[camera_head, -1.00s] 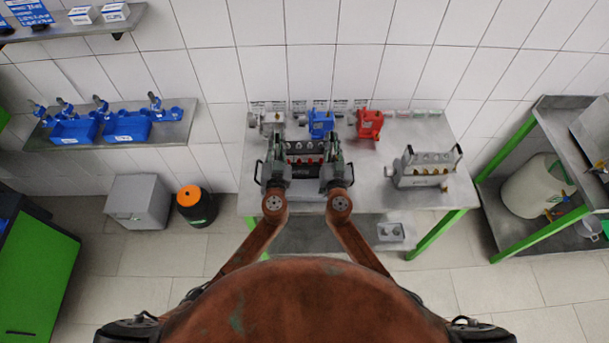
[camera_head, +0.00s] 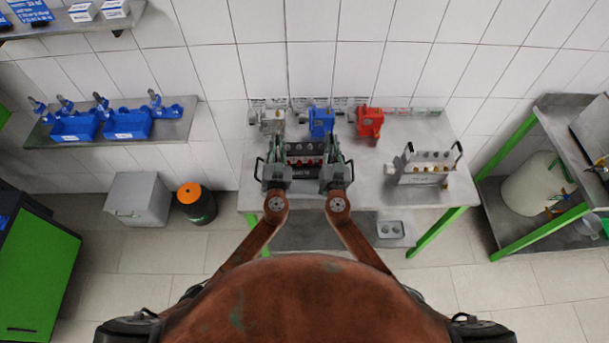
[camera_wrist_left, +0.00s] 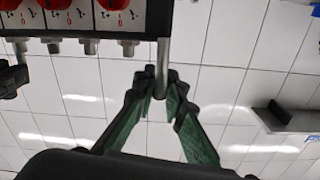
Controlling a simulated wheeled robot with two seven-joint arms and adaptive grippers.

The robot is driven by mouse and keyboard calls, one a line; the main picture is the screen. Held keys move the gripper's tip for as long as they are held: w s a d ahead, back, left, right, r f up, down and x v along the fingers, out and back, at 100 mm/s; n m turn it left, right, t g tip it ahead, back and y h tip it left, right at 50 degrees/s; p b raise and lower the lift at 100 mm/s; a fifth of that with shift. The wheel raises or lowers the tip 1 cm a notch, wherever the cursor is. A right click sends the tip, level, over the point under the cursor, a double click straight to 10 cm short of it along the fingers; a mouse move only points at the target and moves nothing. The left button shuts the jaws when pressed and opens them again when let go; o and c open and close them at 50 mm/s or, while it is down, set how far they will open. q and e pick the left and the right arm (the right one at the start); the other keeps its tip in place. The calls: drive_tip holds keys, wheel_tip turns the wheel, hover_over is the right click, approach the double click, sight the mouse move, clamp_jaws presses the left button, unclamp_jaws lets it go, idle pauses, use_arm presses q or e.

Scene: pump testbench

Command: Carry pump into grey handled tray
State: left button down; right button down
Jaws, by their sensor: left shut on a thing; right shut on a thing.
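A dark rack with several red knobs (camera_head: 306,161) is between my two grippers on the left part of the steel table. My left gripper (camera_head: 275,152) is shut at its left end. In the left wrist view the fingers (camera_wrist_left: 160,84) close around an upright grey handle bar (camera_wrist_left: 163,62) beside the red-knobbed panel (camera_wrist_left: 66,15). My right gripper (camera_head: 333,152) is shut at the rack's right end; its fingertips are partly hidden. A grey handled tray (camera_head: 424,179) with brass fittings stands to the right. Grey (camera_head: 270,120), blue (camera_head: 321,122) and red (camera_head: 369,122) pumps stand at the back.
The steel table (camera_head: 375,162) has free room between the rack and the grey tray. A small grey block with two round holes (camera_head: 390,229) is on the lower shelf. A green-framed rack (camera_head: 515,145) stands to the right, and a wall shelf (camera_head: 165,132) with blue bins is at left.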

use_arm(q)
drive_tip(key=shift+a+f, duration=0.15)
drive_tip(key=shift+f, duration=0.5)
use_arm(e)
drive_tip(key=shift+w+d+f, duration=0.1)
drive_tip(key=shift+d+f, duration=0.1)
drive_tip(key=shift+f, duration=0.45)
use_arm(q)
drive_tip(key=c, duration=2.4)
unclamp_jaws()
drive_tip(key=shift+f, duration=0.25)
use_arm(e)
drive_tip(key=c, duration=2.4)
unclamp_jaws()
drive_tip(key=shift+f, duration=0.25)
use_arm(q)
drive_tip(key=o, duration=0.3)
drive_tip(key=shift+s, duration=0.1)
use_arm(e)
drive_tip(key=o, duration=0.3)
drive_tip(key=shift+s, duration=0.2)
use_arm(q)
drive_tip(key=shift+o, duration=0.6)
use_arm(e)
drive_tip(key=shift+o, duration=0.6)
drive_tip(key=shift+a, duration=0.1)
